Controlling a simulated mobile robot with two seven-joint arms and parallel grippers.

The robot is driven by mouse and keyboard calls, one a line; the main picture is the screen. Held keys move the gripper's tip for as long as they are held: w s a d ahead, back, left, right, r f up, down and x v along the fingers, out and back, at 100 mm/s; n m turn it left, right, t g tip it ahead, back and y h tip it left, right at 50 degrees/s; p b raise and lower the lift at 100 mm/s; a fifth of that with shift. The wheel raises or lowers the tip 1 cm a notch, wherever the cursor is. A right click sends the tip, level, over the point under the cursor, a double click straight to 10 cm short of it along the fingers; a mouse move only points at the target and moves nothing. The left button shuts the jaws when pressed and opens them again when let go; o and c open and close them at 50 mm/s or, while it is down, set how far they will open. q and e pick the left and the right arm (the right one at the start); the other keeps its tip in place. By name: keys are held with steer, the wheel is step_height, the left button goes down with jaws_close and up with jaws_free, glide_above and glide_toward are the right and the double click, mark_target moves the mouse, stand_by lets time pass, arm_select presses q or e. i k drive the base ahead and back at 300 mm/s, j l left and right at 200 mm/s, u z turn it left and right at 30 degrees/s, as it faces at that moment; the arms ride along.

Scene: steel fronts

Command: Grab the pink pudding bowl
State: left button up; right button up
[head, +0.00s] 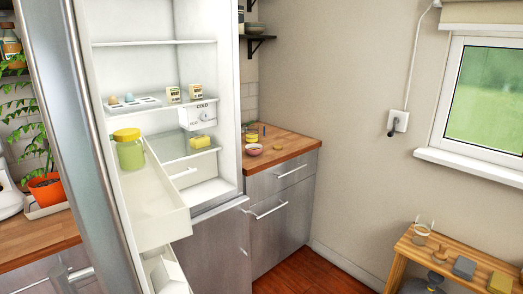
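The small pink bowl (254,149) stands on the wooden countertop (285,144) to the right of the open fridge. It looks upright, close to the counter's left end and the fridge side. Its contents are too small to make out. Neither of my grippers can be made out in the head view.
The open fridge (165,25) holds eggs, small cartons, a yellow item and a green jar (129,150) in its door shelf (155,215). Small items stand near the bowl. A wooden bench (455,262) stands at the lower right. Open floor (305,274) lies before the drawers (280,205).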

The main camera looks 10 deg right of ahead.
mark_target(253, 153)
steer(key=i+l, duration=0.1)
steer(key=l, duration=0.2)
steer(key=i+l, duration=0.15)
steer(key=l, duration=0.15)
steer(key=i+l, duration=0.1)
steer(key=l, duration=0.25)
steer(key=i+l, duration=0.1)
steer(key=l, duration=0.2)
steer(key=i+l+u, duration=0.25)
steer(key=i, duration=0.3)
steer(key=i+l+u, duration=0.25)
steer(key=i, duration=0.35)
steer(key=i+l+u, duration=0.3)
steer(key=i, duration=0.2)
steer(key=i+l, duration=0.05)
steer(key=l, duration=0.05)
